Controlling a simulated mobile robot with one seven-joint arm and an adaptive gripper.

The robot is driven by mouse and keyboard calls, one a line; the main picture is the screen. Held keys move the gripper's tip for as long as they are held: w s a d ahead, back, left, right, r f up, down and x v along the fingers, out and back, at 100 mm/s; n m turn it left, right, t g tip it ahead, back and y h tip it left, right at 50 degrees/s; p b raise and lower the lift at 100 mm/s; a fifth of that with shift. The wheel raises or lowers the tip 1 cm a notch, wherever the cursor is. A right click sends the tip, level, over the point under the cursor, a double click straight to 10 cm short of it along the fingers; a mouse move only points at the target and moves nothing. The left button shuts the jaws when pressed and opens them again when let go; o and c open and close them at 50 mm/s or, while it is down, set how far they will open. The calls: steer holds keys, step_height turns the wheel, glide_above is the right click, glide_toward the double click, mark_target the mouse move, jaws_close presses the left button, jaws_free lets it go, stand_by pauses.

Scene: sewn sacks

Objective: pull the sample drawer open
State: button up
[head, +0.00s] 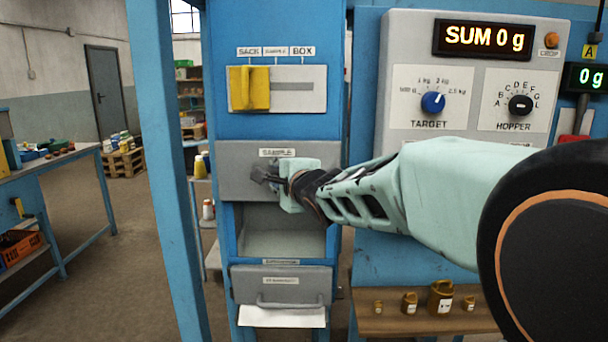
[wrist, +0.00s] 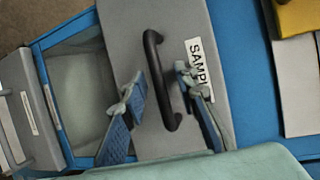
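The sample drawer (head: 234,170) has a grey front with a label reading SAMPL in the wrist view, where the front (wrist: 145,25) shows close up. Its dark bar handle (wrist: 153,60) runs down the middle of that front. My gripper (head: 270,178) is at the drawer front in the head view, and my arm comes in from the right. In the wrist view my gripper (wrist: 160,82) is open, one finger on each side of the handle, with gaps between. The handle is mostly hidden behind my gripper in the head view. The drawer looks shut.
An open recess (head: 285,243) lies below the drawer, with a lower grey drawer (head: 280,284) under it. A yellow slider (head: 248,89) sits above. A blue post (head: 165,150) rises left.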

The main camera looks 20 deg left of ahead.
stand_by(0.3)
jaws_close()
stand_by(0.3)
